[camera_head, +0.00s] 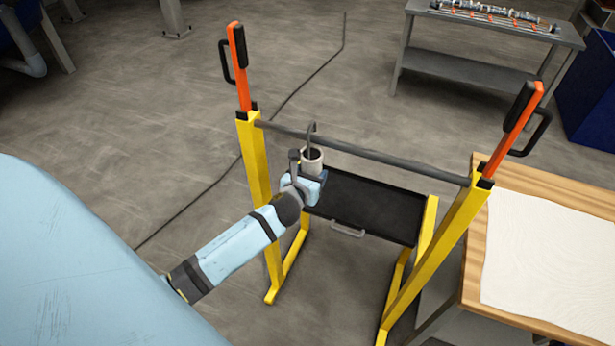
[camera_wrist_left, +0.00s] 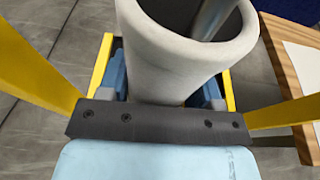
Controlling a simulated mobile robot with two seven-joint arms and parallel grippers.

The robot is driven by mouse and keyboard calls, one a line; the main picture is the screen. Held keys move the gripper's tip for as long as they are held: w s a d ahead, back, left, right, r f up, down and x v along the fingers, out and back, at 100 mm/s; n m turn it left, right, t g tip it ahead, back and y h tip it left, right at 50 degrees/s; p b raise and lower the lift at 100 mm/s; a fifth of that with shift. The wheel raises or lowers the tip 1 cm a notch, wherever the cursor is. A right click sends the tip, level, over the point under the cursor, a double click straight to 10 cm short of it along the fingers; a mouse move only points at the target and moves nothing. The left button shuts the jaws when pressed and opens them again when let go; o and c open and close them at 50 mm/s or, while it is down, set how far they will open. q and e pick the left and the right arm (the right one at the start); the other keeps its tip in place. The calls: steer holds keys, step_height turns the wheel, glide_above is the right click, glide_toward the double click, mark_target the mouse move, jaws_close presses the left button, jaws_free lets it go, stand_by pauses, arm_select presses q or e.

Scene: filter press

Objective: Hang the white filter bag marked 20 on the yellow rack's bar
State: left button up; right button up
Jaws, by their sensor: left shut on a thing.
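The white filter bag (camera_head: 313,161) is held upright in my left gripper (camera_head: 308,188), close to the yellow rack's dark bar (camera_head: 390,160). A thin grey hook (camera_head: 311,130) rises from the bag's mouth to about bar height. I cannot tell whether the hook is over the bar or only in front of it. In the left wrist view, the bag (camera_wrist_left: 180,60) is a pale tube with an open dark mouth, between the blue fingers of my left gripper (camera_wrist_left: 165,92). The number 20 does not show. My right gripper is out of view.
The yellow rack (camera_head: 255,160) has orange posts with black handles and a black tray (camera_head: 365,208) below the bar. A wooden table (camera_head: 478,270) with a white cloth (camera_head: 550,260) stands right. A grey bench (camera_head: 470,65) and blue bin (camera_head: 590,95) stand behind.

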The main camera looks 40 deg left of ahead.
arm_select(q)
steer(key=shift+w+a+b, duration=0.2)
steer(key=shift+w+b, duration=0.05)
steer(key=shift+w, duration=0.45)
steer(key=shift+w+a+b, duration=0.15)
steer(key=shift+w+b, duration=0.1)
steer(key=shift+w, duration=0.45)
steer(key=shift+s+f+b, duration=0.1)
steer(key=shift+f+b, duration=1.1)
steer(key=shift+f, duration=1)
steer(key=o, duration=0.9)
